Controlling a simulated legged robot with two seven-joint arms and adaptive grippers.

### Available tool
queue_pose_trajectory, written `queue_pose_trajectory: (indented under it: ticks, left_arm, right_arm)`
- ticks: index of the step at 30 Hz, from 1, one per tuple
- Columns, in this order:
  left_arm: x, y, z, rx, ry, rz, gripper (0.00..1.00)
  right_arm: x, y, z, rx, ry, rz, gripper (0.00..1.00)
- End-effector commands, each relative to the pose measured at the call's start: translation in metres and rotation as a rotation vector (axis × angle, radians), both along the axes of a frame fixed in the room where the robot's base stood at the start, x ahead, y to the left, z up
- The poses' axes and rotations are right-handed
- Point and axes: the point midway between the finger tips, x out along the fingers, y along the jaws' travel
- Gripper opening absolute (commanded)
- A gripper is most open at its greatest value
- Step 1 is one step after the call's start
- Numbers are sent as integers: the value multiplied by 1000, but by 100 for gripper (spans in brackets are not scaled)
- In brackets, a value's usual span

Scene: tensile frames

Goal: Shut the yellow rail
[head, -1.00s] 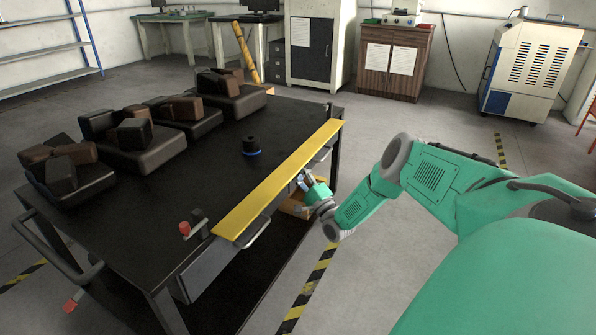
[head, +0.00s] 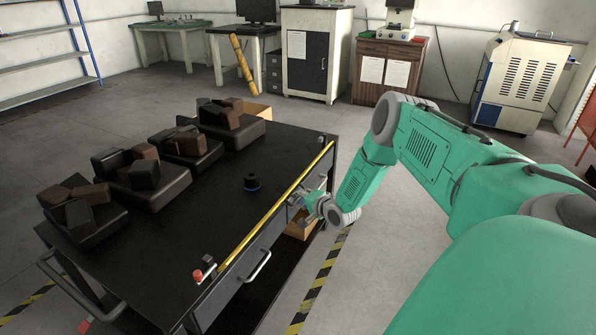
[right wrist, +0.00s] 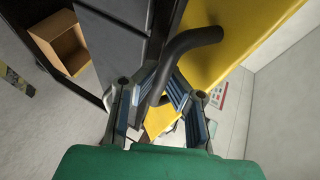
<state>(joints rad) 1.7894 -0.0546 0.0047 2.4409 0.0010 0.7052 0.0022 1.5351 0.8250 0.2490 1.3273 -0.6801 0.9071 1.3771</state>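The yellow rail (head: 285,208) runs along the right edge of the black table and shows as a thin, nearly edge-on strip in the head view. In the right wrist view the yellow rail (right wrist: 228,40) is a broad yellow face at the upper right, with a dark bent handle (right wrist: 188,42) beside it. My right gripper (head: 303,204) is at the far part of the rail's outer side. In the right wrist view its fingers (right wrist: 161,82) close in on both sides of the handle bar. My left gripper is out of view.
A metal handle (head: 258,267) juts from the near side. A cardboard box (head: 300,226) sits below my right gripper. Floor to the right is open.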

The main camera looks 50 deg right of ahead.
Motion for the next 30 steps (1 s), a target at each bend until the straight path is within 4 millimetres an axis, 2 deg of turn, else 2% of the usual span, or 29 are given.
queue_pose_trajectory:
  ticks: [1, 12, 21, 30]
  left_arm:
    - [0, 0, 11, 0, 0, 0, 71]
    - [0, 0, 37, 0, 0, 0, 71]
    - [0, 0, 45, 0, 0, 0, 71]
    - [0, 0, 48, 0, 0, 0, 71]
  right_arm:
    - [0, -7, 10, -17, 41, -12, 0]
    - [10, -4, 23, -102, 351, -9, 0]
    - [16, -2, 27, -146, 515, -10, 0]
    - [18, -2, 28, -163, 580, -10, 0]
